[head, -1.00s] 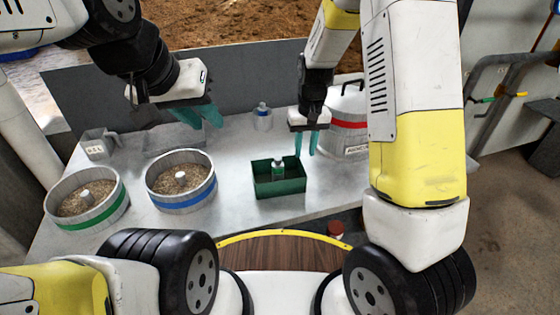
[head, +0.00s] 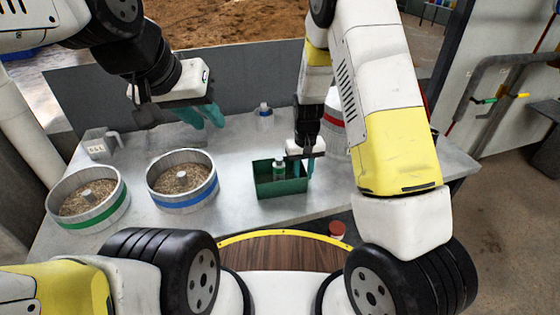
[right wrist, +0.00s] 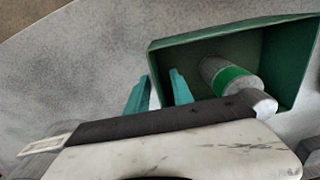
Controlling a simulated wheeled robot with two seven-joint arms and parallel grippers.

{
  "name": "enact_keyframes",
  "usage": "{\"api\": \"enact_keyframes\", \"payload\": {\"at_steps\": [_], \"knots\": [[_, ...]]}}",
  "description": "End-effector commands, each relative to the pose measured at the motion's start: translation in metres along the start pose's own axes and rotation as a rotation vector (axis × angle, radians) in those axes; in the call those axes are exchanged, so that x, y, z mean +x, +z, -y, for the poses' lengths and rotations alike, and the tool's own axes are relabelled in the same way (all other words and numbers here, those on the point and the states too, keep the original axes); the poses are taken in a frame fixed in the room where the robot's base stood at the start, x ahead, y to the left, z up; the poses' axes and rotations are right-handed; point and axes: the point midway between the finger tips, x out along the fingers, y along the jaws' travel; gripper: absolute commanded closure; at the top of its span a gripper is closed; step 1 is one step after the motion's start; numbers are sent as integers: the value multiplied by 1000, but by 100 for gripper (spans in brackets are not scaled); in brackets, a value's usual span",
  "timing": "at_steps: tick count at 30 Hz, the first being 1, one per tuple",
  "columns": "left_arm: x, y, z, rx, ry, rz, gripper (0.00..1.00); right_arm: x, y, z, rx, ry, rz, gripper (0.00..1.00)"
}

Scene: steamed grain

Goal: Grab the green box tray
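The green box tray (head: 281,188) stands on the grey table in the head view. It holds a small bottle (head: 279,169) with a green label. My right gripper (head: 311,167) is at the tray's right end, pointing down. In the right wrist view the right gripper (right wrist: 158,92) is open. One finger is outside the tray's wall and the other is inside the green box tray (right wrist: 290,75), beside the bottle (right wrist: 232,78). Whether the fingers touch the wall is unclear. My left gripper (head: 190,116) is open and empty above the back left of the table.
Two round grain pans, one green-banded (head: 88,199) and one blue-banded (head: 183,181), stand left of the tray. A clear measuring cup (head: 100,144) and a small bottle (head: 264,112) stand farther back. A red-banded pot (head: 334,120) is partly hidden behind my right arm.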

Motion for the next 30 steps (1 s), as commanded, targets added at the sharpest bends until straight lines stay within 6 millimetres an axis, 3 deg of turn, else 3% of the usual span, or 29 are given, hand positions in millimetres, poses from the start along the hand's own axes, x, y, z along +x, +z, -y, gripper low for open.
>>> {"api": "enact_keyframes", "payload": {"at_steps": [2, 6, 30], "knots": [[0, 0, 0, 0, 0, 0, 72, 0, 0, 0, 0, 0, 0, 72], [0, 0, 0, 0, 0, 0, 72, 0, 0, 0, 1, 0, 0, 99], [0, 0, 0, 0, 0, 0, 72, -1, 0, 0, 1, 0, 0, 100]]}}
